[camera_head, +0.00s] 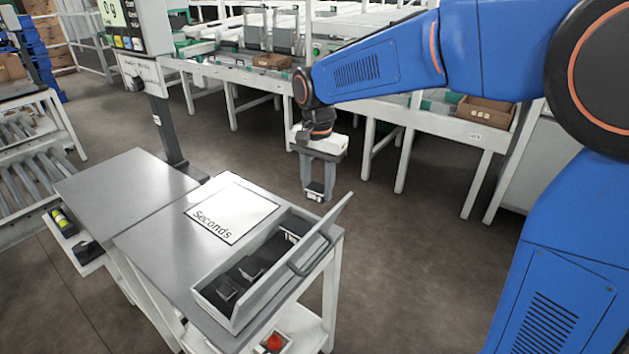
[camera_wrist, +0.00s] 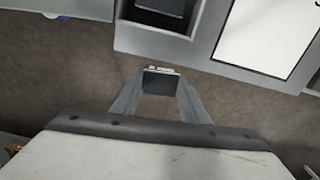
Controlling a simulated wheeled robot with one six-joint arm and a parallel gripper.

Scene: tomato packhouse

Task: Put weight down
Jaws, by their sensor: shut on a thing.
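My gripper (camera_head: 316,191) hangs above the floor, beyond the far right corner of the grey table, and is shut on a small dark weight (camera_wrist: 160,82). In the wrist view the weight sits between the tips of my gripper (camera_wrist: 158,92). A corner of the box also shows in the wrist view (camera_wrist: 130,40), apart from the held weight.
A white "Seconds" sheet (camera_head: 232,208) lies flat beside the box. The steel table (camera_head: 165,240) is bare near it. A scale display reading 0 g (camera_head: 112,12) stands on a post at the back left. A conveyor line (camera_head: 225,68) runs behind. A red object (camera_head: 274,342) lies on the lower shelf.

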